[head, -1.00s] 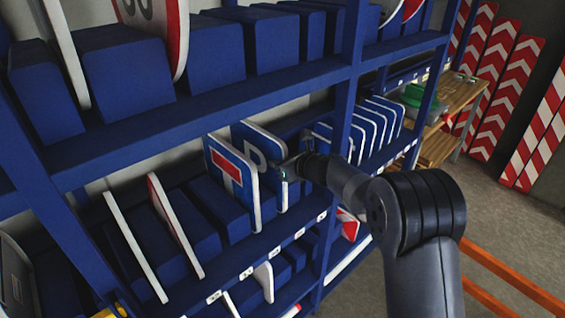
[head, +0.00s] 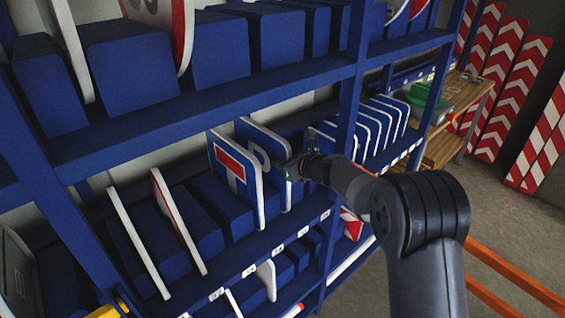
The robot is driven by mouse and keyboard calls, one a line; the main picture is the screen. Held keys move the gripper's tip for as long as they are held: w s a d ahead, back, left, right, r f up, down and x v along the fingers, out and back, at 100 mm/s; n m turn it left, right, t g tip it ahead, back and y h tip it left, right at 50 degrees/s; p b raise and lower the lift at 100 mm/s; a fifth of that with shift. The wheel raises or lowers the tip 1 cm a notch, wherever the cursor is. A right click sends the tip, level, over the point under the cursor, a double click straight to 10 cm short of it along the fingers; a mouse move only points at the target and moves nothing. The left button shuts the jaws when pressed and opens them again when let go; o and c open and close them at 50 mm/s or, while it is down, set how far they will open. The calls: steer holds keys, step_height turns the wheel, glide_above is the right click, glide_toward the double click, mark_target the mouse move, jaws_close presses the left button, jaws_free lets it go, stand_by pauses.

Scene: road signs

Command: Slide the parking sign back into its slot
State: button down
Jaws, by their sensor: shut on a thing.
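The parking sign (head: 254,136) is a blue square panel with a white edge and a partly visible white P. It stands upright between the blue dividers on the middle shelf, behind the dead-end sign (head: 233,172) with its red bar and white stem. The dead-end sign hides its left and lower part. My gripper (head: 287,172) is shut on the parking sign at its front right edge. The fingertips are small and dark here, and how deep the sign sits in its slot cannot be told.
Blue dividers (head: 196,240) and thin signs (head: 140,240) stand to the left on the same shelf. A blue upright post (head: 349,120) and a row of signs (head: 375,125) are to the right. The upper shelf beam (head: 220,108) runs above.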

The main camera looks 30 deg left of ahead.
steer(key=shift+f, duration=0.2)
steer(key=c, duration=1.6)
jaws_free()
steer(key=shift+o, duration=1.4)
steer(key=shift+f, duration=0.1)
steer(key=b+v, duration=0.3)
steer(key=v, duration=0.8)
